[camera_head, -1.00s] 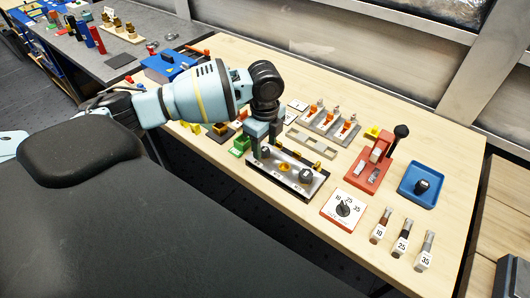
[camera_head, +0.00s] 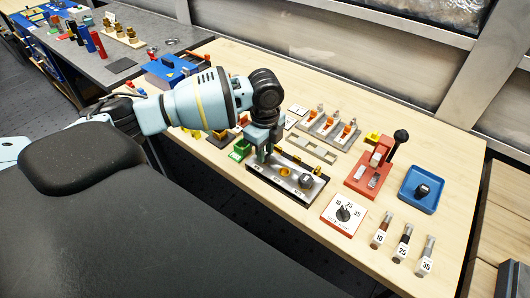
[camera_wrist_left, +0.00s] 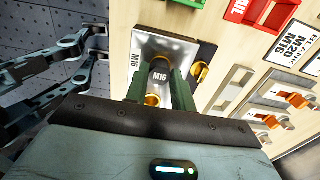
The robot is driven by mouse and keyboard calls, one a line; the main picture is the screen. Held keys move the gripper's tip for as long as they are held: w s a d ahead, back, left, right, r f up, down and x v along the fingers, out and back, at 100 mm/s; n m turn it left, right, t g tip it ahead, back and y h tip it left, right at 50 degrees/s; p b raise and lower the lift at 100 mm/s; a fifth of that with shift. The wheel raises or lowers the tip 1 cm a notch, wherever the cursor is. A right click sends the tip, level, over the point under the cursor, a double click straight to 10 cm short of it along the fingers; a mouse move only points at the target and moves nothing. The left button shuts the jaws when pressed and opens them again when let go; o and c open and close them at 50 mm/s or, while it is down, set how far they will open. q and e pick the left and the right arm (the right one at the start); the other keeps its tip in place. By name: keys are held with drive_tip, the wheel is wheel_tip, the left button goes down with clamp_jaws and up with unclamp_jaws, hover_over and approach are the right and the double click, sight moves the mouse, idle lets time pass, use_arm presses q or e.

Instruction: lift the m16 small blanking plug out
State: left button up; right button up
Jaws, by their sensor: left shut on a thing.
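In the head view my left gripper (camera_head: 264,155) points down at the left end of the gland plate (camera_head: 315,190), a silver and black panel. The fingers hide the plug there. I cannot tell whether the plug is still seated or clear of its hole. A brass ring (camera_head: 285,171) and a grey hex plug (camera_head: 306,181) show farther right on the panel. My right gripper is not seen.
A green bin (camera_head: 240,150) stands close left of the panel. Behind are a slotted grey bar (camera_head: 311,147) and a rack with orange pieces (camera_head: 328,128). A dial card (camera_head: 343,214), red press (camera_head: 370,175) and blue tray (camera_head: 422,188) lie right.

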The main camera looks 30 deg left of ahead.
use_arm(q)
drive_tip(key=shift+r, duration=0.6)
wheel_tip(320, 180, up, 2)
drive_tip(key=shift+r, duration=0.2)
drive_tip(key=s+d, duration=0.3)
drive_tip(key=s, duration=0.4)
drive_tip(key=s+d+r+p, duration=0.1)
drive_tip(key=s+d, duration=0.3)
drive_tip(key=s, duration=0.3)
drive_tip(key=shift+d+r, duration=0.15)
drive_tip(key=shift+d, duration=0.15)
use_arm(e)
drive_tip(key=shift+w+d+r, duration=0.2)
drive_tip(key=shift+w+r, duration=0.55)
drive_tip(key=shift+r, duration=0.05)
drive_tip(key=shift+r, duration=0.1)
